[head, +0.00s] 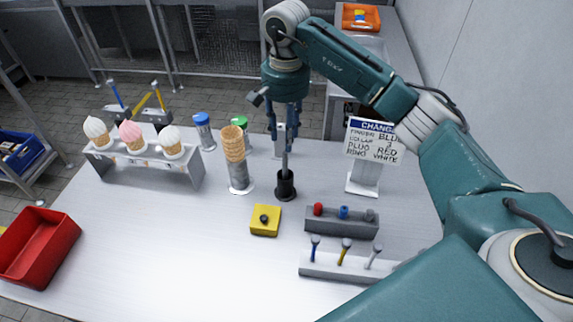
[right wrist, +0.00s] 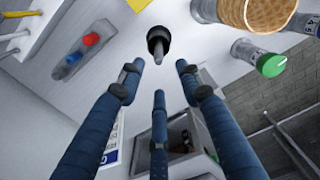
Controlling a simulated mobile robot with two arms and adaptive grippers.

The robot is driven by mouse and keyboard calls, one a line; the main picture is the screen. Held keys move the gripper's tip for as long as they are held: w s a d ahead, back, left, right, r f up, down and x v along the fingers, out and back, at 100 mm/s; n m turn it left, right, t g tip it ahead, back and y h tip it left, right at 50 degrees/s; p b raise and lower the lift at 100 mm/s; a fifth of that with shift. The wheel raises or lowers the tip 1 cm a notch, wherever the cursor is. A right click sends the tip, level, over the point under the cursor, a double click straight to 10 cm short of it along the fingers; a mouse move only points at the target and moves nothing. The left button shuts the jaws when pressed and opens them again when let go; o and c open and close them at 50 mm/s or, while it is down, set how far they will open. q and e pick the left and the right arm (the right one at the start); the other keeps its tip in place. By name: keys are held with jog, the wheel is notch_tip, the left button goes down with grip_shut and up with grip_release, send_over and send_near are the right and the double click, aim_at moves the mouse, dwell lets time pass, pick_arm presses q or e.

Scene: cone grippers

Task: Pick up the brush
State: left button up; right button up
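The brush (head: 285,163) stands upright in a small black holder (head: 285,189) near the middle of the table. Its thin grey handle points up; its lower end is hidden in the holder. My right gripper (head: 285,137) hangs over it, fingers pointing down, near the top of the handle. In the right wrist view, the blue fingers of the gripper (right wrist: 158,76) are spread apart, and the handle (right wrist: 158,53) shows just beyond their tips, roughly centred. I cannot see any finger touching it. My left gripper is not in view.
A stack of cones (head: 233,145) stands close left of the holder. A yellow block (head: 265,227) lies in front, with a grey peg rack (head: 349,228) and white tool rack (head: 320,267) to the right. A sign (head: 374,143) stands behind right.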

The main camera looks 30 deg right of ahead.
aim_at(285, 155)
jog(key=f, duration=0.2)
jog(key=shift+s+a+f+p, duration=0.2)
jog(key=shift+f+p, duration=0.1)
jog(key=shift+f, duration=0.1)
notch_tip(285, 155, down, 4)
jog(key=shift+f+p, duration=0.1)
jog(key=shift+p, duration=1.15)
jog(key=shift+f, duration=0.6)
grip_shut()
